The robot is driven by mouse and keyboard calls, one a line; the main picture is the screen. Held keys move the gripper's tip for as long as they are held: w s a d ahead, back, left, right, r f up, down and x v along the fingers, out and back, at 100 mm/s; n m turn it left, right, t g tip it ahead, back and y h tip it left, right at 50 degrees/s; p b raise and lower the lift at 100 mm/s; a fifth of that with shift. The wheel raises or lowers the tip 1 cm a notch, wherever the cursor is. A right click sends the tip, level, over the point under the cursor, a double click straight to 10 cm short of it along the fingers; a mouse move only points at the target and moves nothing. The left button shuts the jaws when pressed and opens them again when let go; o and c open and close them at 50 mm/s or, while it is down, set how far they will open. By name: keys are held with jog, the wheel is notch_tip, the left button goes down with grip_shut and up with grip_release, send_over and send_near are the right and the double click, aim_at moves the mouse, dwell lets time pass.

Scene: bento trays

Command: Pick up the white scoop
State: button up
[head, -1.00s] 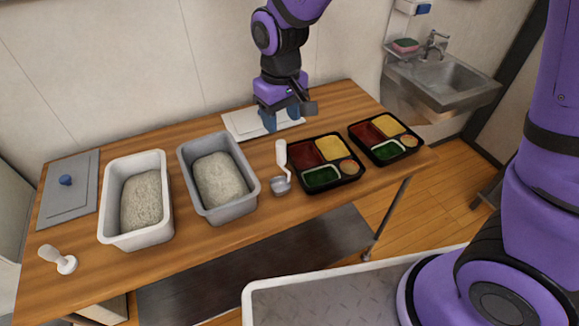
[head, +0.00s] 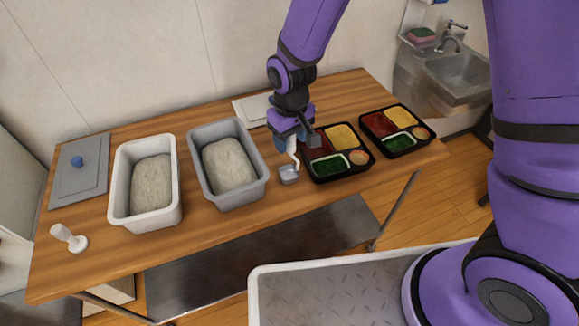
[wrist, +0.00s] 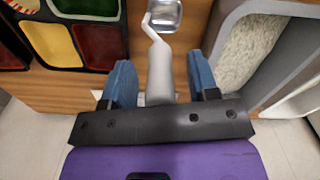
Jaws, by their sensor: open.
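The white scoop (head: 295,156) has a white handle and a grey metal bowl. It is on the wooden table between the grey bin and the nearer bento tray. My gripper (head: 287,142) is over its handle and hides part of it in the head view. In the wrist view, the scoop's white handle (wrist: 159,70) runs between my two blue fingers, and its metal bowl (wrist: 164,14) lies beyond them. My gripper (wrist: 156,82) is open, with a gap on both sides of the handle.
The grey bin (head: 196,176) of rice stands left of the scoop and a white bin (head: 118,188) further left. Two black bento trays (head: 313,168) (head: 388,149) with food stand on the right.

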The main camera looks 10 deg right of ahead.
jog(key=shift+f, duration=0.3)
jog(key=shift+c, duration=0.4)
grip_shut()
jog(key=shift+r, duration=0.1)
